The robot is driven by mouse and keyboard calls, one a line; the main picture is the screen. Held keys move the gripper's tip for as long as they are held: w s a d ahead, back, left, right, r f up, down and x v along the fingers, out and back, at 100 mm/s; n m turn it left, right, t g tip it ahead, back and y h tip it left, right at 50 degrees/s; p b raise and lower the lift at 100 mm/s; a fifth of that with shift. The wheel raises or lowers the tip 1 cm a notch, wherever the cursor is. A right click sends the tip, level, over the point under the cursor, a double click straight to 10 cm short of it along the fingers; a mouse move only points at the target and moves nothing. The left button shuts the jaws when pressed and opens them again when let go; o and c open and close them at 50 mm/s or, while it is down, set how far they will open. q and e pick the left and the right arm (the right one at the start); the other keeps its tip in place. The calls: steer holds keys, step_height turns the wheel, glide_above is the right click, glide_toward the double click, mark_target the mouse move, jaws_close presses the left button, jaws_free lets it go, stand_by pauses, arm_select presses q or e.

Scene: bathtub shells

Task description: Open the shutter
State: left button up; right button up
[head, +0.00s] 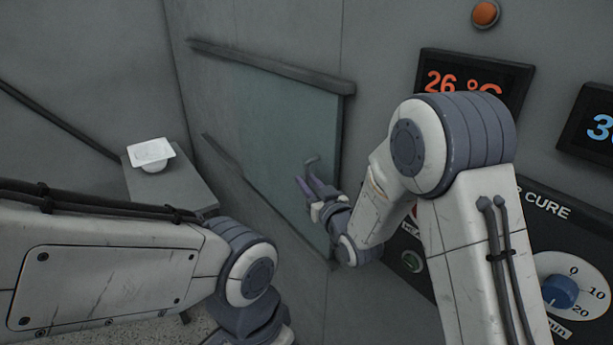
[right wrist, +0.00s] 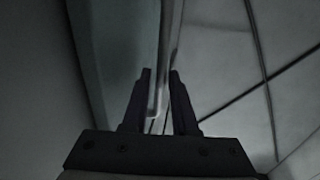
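The shutter is a greenish, see-through panel (head: 270,125) in the grey wall, under a dark top rail (head: 270,66). A small grey bent handle (head: 312,162) stands out near its right edge. My right gripper (head: 306,184) is at the handle, just below its visible bend. In the right wrist view my right gripper (right wrist: 160,72) has its two dark fingers apart, with a thin pale bar (right wrist: 153,105) showing between them, closer to the left finger. I cannot tell whether either finger touches it. My left arm comes in from the left, but its gripper does not show.
A white item (head: 151,152) sits on a grey ledge (head: 172,188) at the left.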

steer(key=shift+w+a, duration=0.15)
steer(key=shift+w, duration=0.15)
jaws_close()
stand_by(1.3)
